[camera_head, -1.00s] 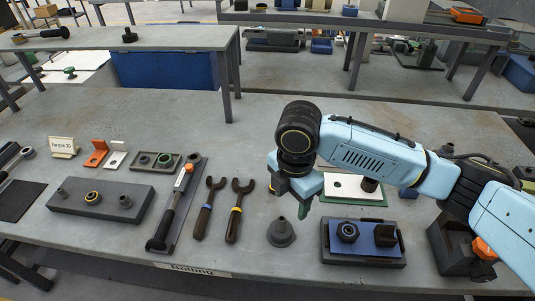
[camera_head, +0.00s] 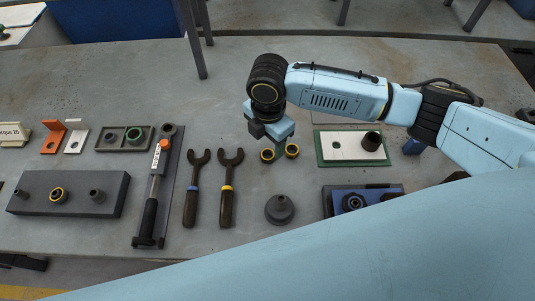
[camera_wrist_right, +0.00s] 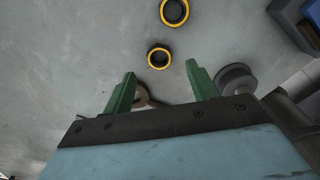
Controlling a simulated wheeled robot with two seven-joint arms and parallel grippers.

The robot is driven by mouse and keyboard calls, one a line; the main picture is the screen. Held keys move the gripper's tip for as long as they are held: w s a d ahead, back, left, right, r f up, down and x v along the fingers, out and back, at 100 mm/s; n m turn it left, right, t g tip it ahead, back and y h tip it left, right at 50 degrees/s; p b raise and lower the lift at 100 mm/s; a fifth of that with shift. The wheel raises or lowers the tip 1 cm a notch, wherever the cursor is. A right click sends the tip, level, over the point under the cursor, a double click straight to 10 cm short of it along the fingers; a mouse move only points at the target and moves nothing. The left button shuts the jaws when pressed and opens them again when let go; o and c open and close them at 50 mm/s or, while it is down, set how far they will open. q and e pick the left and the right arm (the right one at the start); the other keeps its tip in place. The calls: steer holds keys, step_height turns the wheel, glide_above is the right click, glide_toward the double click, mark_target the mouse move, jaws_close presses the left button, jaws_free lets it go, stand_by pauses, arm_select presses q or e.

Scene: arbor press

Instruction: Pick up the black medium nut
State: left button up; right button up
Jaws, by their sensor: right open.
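A dark, nut-like hexagonal part (camera_head: 353,202) sits on the blue-topped tray (camera_head: 333,207) at the lower right in the head view, partly cut off by my arm. I cannot tell if it is the medium nut. My right gripper (camera_head: 278,145) is open and empty, to the left of and behind it. Two dark rings with yellow bands, left ring (camera_head: 267,155) and right ring (camera_head: 292,150), lie at its fingertips in the head view. In the right wrist view my right gripper (camera_wrist_right: 162,88) has its green fingers apart, with the smaller ring (camera_wrist_right: 158,57) just beyond them. My left gripper is not seen.
Two open-ended wrenches (camera_head: 228,185) and a torque wrench (camera_head: 155,180) lie to the left. A grey cone-like part (camera_head: 280,209) stands in front. A small tray (camera_head: 108,139) and grey block (camera_head: 30,186) are farther left.

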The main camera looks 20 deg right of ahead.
mark_target(268, 158)
step_height(268, 158, down, 5)
steer(key=shift+f, duration=0.1)
stand_by(0.3)
steer(key=c, duration=1.1)
